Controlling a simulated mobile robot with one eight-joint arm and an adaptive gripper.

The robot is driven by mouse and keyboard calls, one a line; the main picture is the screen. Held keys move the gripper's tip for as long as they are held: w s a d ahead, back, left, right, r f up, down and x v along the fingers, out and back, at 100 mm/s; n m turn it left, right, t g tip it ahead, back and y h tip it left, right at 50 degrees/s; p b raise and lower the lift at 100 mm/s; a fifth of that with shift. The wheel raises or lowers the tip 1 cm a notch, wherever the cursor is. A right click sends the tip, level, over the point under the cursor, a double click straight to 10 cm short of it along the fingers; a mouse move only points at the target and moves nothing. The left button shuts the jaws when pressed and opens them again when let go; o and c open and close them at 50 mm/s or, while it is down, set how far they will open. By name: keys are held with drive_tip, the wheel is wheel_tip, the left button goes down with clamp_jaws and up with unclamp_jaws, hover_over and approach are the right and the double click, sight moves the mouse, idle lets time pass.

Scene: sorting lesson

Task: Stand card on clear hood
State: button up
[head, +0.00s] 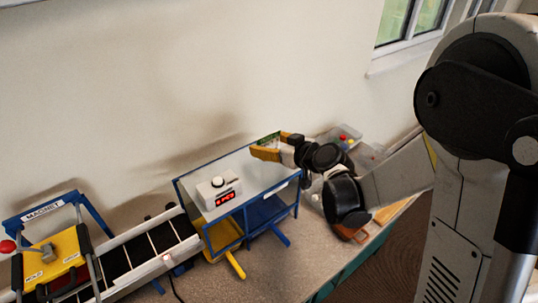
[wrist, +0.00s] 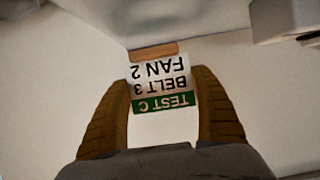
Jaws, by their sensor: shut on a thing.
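My gripper (head: 258,152) is shut on the card (wrist: 160,85), with its yellow-brown fingers on either side of it. In the head view only a little of the card shows behind the fingers. The clear hood, with a blue frame (head: 188,209), lies under my gripper. I hold the card over its back right part; whether the card touches it I cannot tell.
A conveyor (head: 150,245) and a yellow magnet unit (head: 55,255) are at left. A clear bin with coloured pieces (head: 345,137) is at right. The wall is close behind.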

drive_tip(key=shift+f+b, duration=0.6)
drive_tip(key=shift+f, duration=1.05)
drive_tip(key=shift+f, duration=0.1)
drive_tip(key=shift+f, duration=0.15)
drive_tip(key=o, duration=1)
drive_tip(key=shift+o, duration=0.2)
drive_tip(key=shift+r, duration=0.2)
